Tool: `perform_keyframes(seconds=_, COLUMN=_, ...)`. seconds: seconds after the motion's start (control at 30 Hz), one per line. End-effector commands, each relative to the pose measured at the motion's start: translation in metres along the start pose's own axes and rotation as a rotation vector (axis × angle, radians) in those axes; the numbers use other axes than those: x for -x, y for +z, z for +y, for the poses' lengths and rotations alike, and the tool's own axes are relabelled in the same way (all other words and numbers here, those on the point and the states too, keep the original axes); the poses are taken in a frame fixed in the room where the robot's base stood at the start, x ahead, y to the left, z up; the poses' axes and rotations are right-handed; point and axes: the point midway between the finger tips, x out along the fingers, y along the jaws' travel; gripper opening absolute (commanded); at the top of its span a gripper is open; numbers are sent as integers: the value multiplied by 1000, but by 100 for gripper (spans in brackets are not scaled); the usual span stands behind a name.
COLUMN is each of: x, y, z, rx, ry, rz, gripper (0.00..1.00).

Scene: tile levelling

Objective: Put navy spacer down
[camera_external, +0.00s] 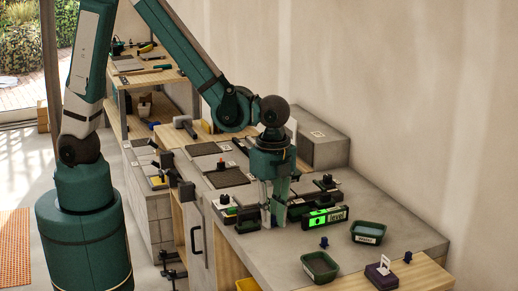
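My gripper (274,220) points down over the counter, in front of several tiles and clips. The picture is too small to show whether anything is between its fingers. A small navy piece (323,242) that looks like a spacer stands on the grey counter, right of and nearer than my gripper. A similar navy piece (407,257) stands farther right, close to the wooden strip. I cannot tell which of them is the task's navy spacer, or whether one is in my gripper.
A lit green level (325,217) stands just right of my gripper. A dark green tray (320,267) and a labelled green tray (368,232) sit nearer the front right. A purple block (381,276) carries a white piece. Bare counter (418,235) lies at the right.

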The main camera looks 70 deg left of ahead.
Motion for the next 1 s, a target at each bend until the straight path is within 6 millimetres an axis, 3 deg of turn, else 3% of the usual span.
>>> perform_keyframes(seconds=0.27, x=0, y=12, z=-25, rx=38, ry=0, rz=0, gripper=11)
perform_keyframes(seconds=0.47, x=0, y=31, z=-59, rx=89, ry=0, rz=0, gripper=11)
perform_keyframes(seconds=1.0, x=0, y=104, z=-156, rx=245, ry=0, rz=0, gripper=11)
